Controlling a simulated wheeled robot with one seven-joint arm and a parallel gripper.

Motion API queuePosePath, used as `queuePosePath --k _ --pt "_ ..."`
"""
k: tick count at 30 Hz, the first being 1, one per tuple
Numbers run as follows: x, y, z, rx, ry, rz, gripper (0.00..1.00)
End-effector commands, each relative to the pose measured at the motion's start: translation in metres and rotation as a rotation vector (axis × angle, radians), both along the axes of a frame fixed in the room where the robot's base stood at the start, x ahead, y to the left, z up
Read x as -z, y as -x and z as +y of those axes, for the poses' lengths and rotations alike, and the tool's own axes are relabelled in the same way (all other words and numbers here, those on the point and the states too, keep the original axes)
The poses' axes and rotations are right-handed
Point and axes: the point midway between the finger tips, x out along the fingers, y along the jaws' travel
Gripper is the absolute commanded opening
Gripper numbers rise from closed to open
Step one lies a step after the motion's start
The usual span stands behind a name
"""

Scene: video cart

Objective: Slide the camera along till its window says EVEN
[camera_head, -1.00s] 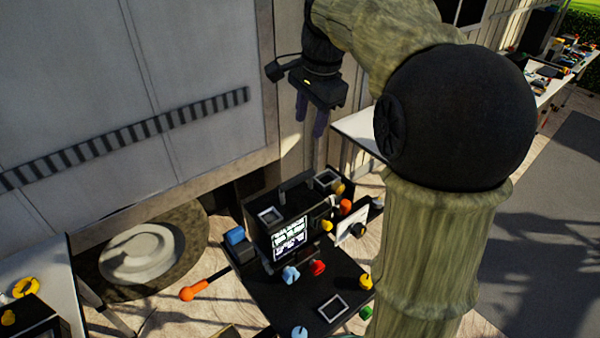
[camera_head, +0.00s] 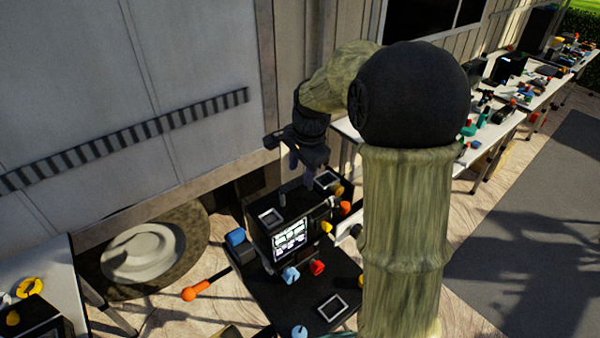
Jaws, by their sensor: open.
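A black boxy unit (camera_head: 262,232) stands on the dark cart top (camera_head: 345,280) in the head view. Its lit window (camera_head: 289,240) shows white blocks or text too small to read, so I cannot tell whether it says EVEN. I cannot tell for sure whether this unit is the camera. My gripper (camera_head: 302,178) is open, with its fingers pointing down just above the back of the unit. It looks empty. I cannot tell whether the fingertips touch anything. My arm hides the cart's right side.
Blue (camera_head: 291,274) and red (camera_head: 317,267) knobs sit on the cart top in front of the window. An orange-ended lever (camera_head: 189,294) sticks out left. A white table (camera_head: 45,270) stands at the left. Cluttered tables (camera_head: 500,120) run along the right.

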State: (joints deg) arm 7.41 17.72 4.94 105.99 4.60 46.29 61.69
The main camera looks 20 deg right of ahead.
Motion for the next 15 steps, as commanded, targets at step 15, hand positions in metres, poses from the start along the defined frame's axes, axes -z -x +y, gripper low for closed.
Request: queuePosePath --k 15 --pt "0.026 -0.005 0.002 0.0 0.001 -0.001 0.41"
